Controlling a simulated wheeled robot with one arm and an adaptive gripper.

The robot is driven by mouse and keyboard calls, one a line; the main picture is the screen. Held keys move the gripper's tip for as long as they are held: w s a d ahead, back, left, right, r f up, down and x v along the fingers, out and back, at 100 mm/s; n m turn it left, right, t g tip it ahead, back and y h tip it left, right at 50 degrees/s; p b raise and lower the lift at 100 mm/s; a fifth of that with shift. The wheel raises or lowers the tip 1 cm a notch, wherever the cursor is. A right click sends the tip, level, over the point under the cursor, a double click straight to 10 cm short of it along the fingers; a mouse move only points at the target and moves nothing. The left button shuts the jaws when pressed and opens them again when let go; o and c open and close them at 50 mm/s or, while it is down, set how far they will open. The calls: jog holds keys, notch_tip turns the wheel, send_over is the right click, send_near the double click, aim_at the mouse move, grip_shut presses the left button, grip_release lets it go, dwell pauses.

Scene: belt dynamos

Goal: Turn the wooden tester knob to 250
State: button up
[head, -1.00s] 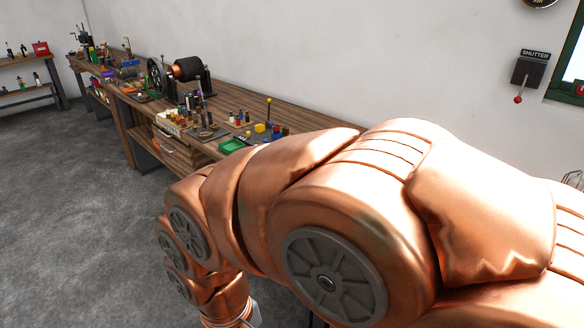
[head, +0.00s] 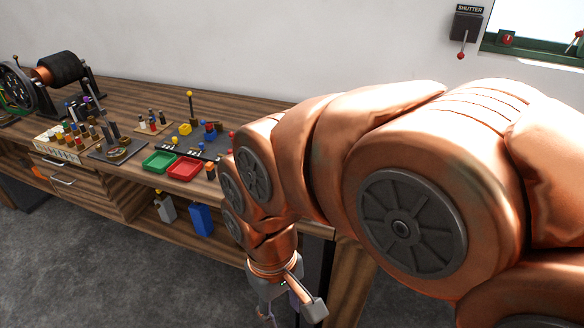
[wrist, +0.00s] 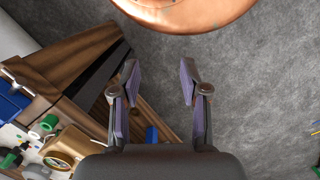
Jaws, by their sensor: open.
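I cannot pick out the wooden tester knob for certain in either view. A tan block with a round brass ring (wrist: 66,148) shows at the lower left of the wrist view, too small to identify; no number is readable. My gripper (wrist: 160,75) is open and empty, its two fingers apart over the grey floor and beside the bench edge. In the head view my gripper (head: 288,305) hangs low in front of the bench, partly cut off by the bottom edge. My arm hides the right part of the bench.
The wooden bench (head: 255,97) carries a green tray (head: 159,162), a red tray (head: 184,169), a block of pegs (head: 62,146) and a dynamo (head: 50,80). A blue container (head: 202,220) stands on the shelf below. A shutter lever (head: 461,53) is on the wall. Floor in front is clear.

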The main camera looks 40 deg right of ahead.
jog(key=w+d+r+m+b, duration=0.2)
jog(key=w+d+b, duration=0.15)
jog(key=w, duration=0.55)
jog(key=w+d+r+m+b, duration=0.2)
jog(key=w+d, duration=0.2)
jog(key=w, duration=0.4)
jog(key=w+d+m+b, duration=0.1)
jog(key=w+d, duration=0.3)
jog(key=w+d+m+t+b, duration=0.1)
jog(key=w+d+b, duration=0.1)
jog(key=w+d, duration=0.2)
jog(key=w+d+m+b, duration=0.1)
jog(key=w+d+m, duration=0.1)
jog(key=w+d, duration=0.3)
jog(key=shift+w+d+f+t+b, duration=0.15)
jog(key=shift+d+t+b, duration=0.25)
jog(key=shift+d, duration=0.2)
jog(key=shift+d+f, duration=0.1)
jog(key=shift+d, duration=0.1)
jog(key=shift+f+p, duration=0.4)
jog(key=shift+f, duration=3.35)
grip_shut()
